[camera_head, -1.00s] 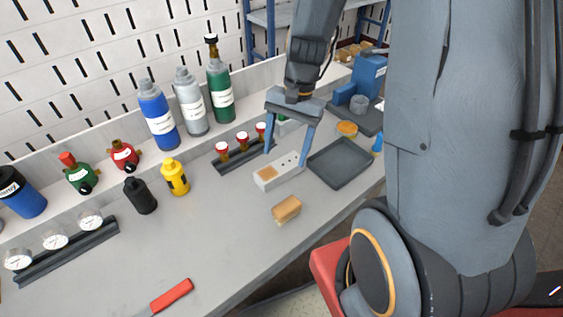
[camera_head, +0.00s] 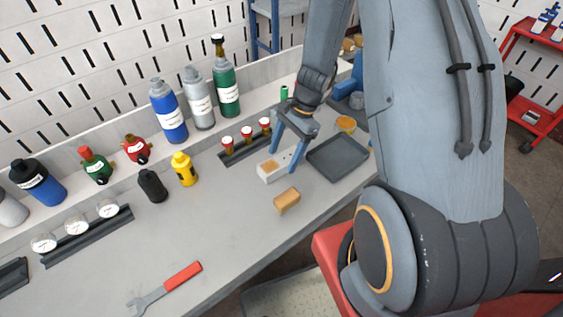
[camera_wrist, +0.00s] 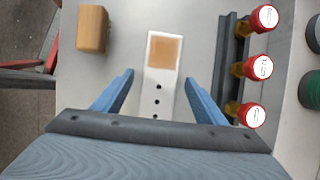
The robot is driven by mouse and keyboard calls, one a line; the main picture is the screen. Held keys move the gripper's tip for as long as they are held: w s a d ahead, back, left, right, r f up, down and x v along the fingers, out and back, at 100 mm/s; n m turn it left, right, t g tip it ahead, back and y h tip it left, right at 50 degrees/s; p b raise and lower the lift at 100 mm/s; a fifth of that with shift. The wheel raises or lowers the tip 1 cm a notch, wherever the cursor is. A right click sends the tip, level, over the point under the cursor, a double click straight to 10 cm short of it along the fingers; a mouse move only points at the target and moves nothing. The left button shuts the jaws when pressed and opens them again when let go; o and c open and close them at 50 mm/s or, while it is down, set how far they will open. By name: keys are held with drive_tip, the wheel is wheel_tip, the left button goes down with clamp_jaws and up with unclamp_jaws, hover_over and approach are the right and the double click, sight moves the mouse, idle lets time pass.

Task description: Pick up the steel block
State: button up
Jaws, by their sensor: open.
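No plain block of bare steel can be made out with certainty. A pale grey block (camera_head: 272,170) with a tan square on one end and several small holes lies on the bench. It also shows in the wrist view (camera_wrist: 162,92), between and ahead of my fingers. A plain tan block (camera_head: 287,201) lies apart from it, nearer the front edge, and at upper left in the wrist view (camera_wrist: 92,28). My gripper (camera_head: 284,160) is open above the pale block, its two blue fingers on either side. The wrist view shows nothing held in my gripper (camera_wrist: 160,82).
A dark tray (camera_head: 338,160) lies right of the pale block. A dark rack (camera_head: 239,154) with red-capped pieces stands behind it. Bottles (camera_head: 199,100) line the back. A red-handled wrench (camera_head: 180,276) lies in front. The bench middle is clear.

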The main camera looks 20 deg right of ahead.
drive_tip(key=shift+x, duration=1.15)
drive_tip(key=shift+c, duration=0.5)
drive_tip(key=c, duration=1.3)
